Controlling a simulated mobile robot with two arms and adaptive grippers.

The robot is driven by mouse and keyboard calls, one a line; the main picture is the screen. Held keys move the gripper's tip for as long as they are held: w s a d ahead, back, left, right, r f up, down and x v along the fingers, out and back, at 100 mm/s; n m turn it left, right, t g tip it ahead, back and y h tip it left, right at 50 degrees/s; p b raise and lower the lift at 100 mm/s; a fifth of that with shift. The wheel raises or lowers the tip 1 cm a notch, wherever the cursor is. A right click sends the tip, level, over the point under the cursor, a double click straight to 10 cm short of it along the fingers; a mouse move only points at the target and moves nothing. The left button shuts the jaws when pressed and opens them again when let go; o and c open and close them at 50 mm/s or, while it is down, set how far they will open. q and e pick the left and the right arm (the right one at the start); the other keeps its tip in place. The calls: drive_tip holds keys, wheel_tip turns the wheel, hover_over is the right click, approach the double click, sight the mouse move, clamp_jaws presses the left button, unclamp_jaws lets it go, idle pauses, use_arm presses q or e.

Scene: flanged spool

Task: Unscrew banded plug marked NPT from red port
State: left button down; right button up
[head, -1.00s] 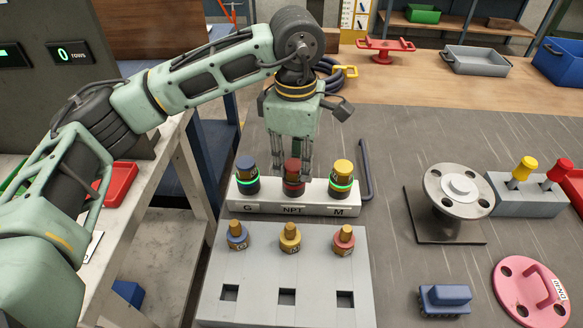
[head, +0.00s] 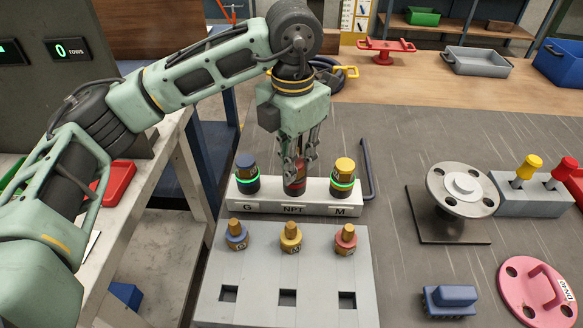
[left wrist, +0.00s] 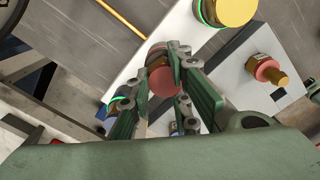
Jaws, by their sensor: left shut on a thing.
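The plug with a red top stands in the middle port, above the NPT label, on a white block (head: 270,208). Fingers hide the plug's band and much of the port. My right gripper is not in view.
A blue-topped plug (head: 246,174) at G and a yellow-topped plug (head: 342,174) at M stand close on either side, both with green-lit rings. A grey stand (head: 260,270) in front carries three brass-stemmed fittings. A flanged spool (head: 461,190) is at right.

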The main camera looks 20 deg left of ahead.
use_arm(q)
drive_tip(key=shift+s+f, duration=0.2)
drive_tip(key=shift+s, duration=0.05)
drive_tip(key=n, duration=0.6)
drive_tip(key=shift+s+d+b, duration=0.1)
drive_tip(key=shift+s+b, duration=0.05)
drive_tip(key=shift+b, duration=0.15)
drive_tip(key=n, duration=0.6)
drive_tip(key=shift+s, duration=0.15)
drive_tip(key=c, duration=1.7)
unclamp_jaws()
drive_tip(key=shift+c, duration=0.2)
drive_tip(key=shift+o, duration=1)
drive_tip(key=shift+r, duration=0.25)
